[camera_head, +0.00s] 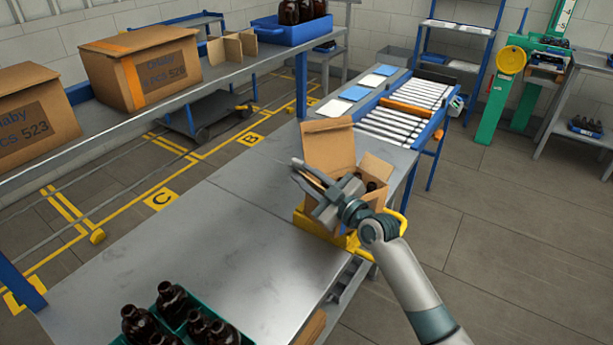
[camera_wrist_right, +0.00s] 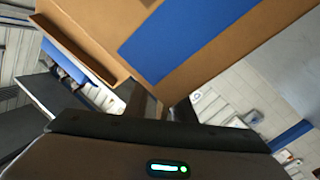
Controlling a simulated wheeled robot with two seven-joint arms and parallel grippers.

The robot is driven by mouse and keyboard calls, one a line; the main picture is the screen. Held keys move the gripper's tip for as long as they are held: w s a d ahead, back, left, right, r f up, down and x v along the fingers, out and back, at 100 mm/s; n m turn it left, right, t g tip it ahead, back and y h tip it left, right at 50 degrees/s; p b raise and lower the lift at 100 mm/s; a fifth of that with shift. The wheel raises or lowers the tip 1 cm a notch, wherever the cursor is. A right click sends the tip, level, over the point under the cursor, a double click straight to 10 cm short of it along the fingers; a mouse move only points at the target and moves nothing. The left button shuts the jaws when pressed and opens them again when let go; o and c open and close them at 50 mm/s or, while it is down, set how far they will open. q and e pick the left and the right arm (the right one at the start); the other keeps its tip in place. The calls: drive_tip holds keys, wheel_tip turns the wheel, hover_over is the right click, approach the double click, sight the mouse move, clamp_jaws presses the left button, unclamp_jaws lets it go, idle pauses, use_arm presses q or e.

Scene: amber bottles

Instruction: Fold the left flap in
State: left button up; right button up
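The open cardboard box (camera_head: 370,214) stands in a yellow frame (camera_head: 318,227) at the right end of the grey bench, with dark bottles (camera_head: 371,187) inside. A tall flap (camera_head: 328,148) stands up at its back and a smaller flap (camera_head: 376,168) at its right. My right gripper (camera_head: 299,172) is over the box's left side, with its fingers apart. Brown cardboard shows between and beside them; whether they touch the left flap I cannot tell. In the right wrist view, cardboard with a blue patch (camera_wrist_right: 185,35) fills the space ahead of the fingers. My left gripper is out of view.
A green crate of amber bottles (camera_head: 170,317) sits at the bench's near left. The bench middle (camera_head: 230,225) is clear. A roller conveyor (camera_head: 395,120) lies beyond the box. Closed cartons (camera_head: 140,65) and a blue crate (camera_head: 290,30) stand on the left shelf.

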clamp_jaws()
drive_tip(key=shift+w+d+r+m, duration=0.15)
drive_tip(key=shift+w+d+m, duration=0.1)
drive_tip(key=shift+m, duration=0.65)
drive_tip(key=shift+w+d+r+m, duration=0.1)
drive_tip(key=shift+d+m, duration=0.15)
drive_tip(key=shift+m, duration=0.65)
drive_tip(key=shift+w+d+m+p, duration=0.2)
drive_tip(key=shift+d+m, duration=0.1)
drive_tip(key=shift+m, duration=0.65)
drive_tip(key=shift+w+d+m+p, duration=0.15)
drive_tip(key=shift+d+m, duration=0.1)
drive_tip(key=shift+m, duration=0.7)
unclamp_jaws()
